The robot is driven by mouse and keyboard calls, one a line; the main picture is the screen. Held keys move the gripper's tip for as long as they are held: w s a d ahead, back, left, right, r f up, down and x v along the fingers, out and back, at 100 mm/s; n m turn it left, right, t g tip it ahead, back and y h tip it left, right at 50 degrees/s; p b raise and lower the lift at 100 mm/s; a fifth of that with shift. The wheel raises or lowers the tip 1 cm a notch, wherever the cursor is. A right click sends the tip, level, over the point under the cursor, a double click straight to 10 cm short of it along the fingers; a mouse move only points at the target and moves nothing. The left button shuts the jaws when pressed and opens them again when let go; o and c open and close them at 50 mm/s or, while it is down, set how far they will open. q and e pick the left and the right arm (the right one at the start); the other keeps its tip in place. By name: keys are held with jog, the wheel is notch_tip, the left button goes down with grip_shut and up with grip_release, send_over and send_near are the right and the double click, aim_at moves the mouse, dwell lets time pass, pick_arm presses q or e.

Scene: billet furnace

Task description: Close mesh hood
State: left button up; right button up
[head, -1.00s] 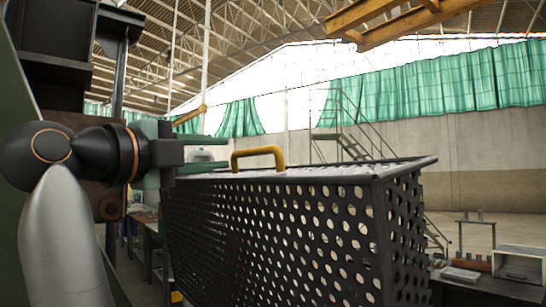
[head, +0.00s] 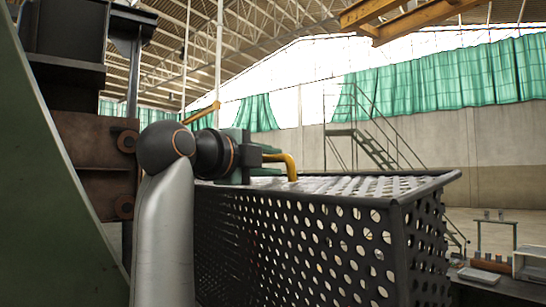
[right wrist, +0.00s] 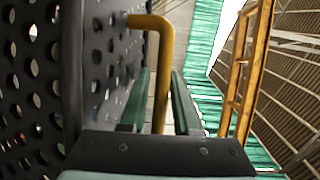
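The mesh hood (head: 300,235) is a dark perforated metal box in the right half of the head view, and its mesh also shows in the right wrist view (right wrist: 105,50). A yellow bent handle (head: 291,168) stands on its top edge. My right gripper (head: 262,165) is at the handle, partly covering it. In the right wrist view, its two green fingers (right wrist: 160,75) are apart, with the yellow handle (right wrist: 164,60) between them and gaps on either side. Contact with the handle is not clear. My left gripper is not in view.
A dark steel frame with brown plates (head: 95,165) stands close on the left. A stair platform (head: 365,135) is at the back. A low bench with a pale box (head: 530,265) is at lower right. A yellow overhead beam (head: 400,20) is high above.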

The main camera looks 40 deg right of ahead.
jog(key=shift+w+d, duration=0.1)
jog(key=shift+d, duration=0.3)
jog(key=shift+c, duration=0.2)
grip_shut()
dwell(1.0)
